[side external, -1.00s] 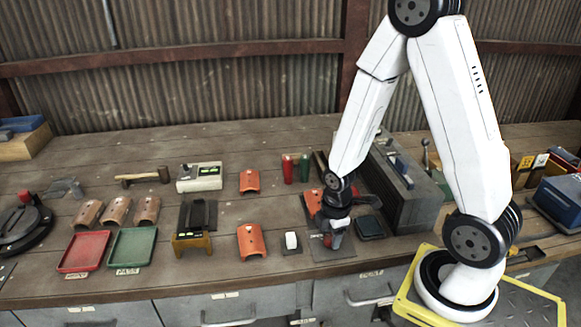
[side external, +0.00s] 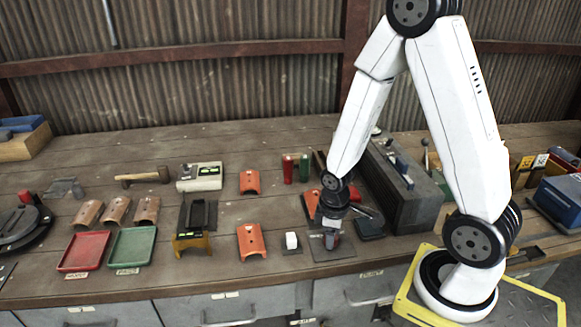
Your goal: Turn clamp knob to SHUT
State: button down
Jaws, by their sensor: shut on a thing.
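My gripper (side external: 331,236) points down over a dark square plate (side external: 347,253) near the front edge of the bench. It is shut on a small red and grey part (side external: 337,240) on that plate, which appears to be the clamp knob. The fingers hide most of the knob, and no SHUT marking can be read. An orange curved tile (side external: 310,203) lies just behind my gripper, partly hidden by it.
A dark flat pad (side external: 369,228) lies right of my gripper, with a large grey box (side external: 407,190) behind it. Red (side external: 70,253) and green (side external: 132,248) trays stand farther left.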

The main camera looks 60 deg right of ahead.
jog(key=m, duration=0.5)
jog(key=shift+m, duration=0.3)
jog(key=m, duration=0.5)
jog(key=shift+w+g, duration=0.1)
jog(key=shift+g, duration=0.2)
jog(key=shift+m, duration=0.3)
jog(key=shift+c, duration=1)
grip_release()
jog(key=shift+r, duration=0.15)
jog(key=shift+w+a+r, duration=0.1)
jog(key=shift+r, duration=1.8)
jog(key=shift+a+r, duration=0.1)
jog(key=shift+r, duration=1.8)
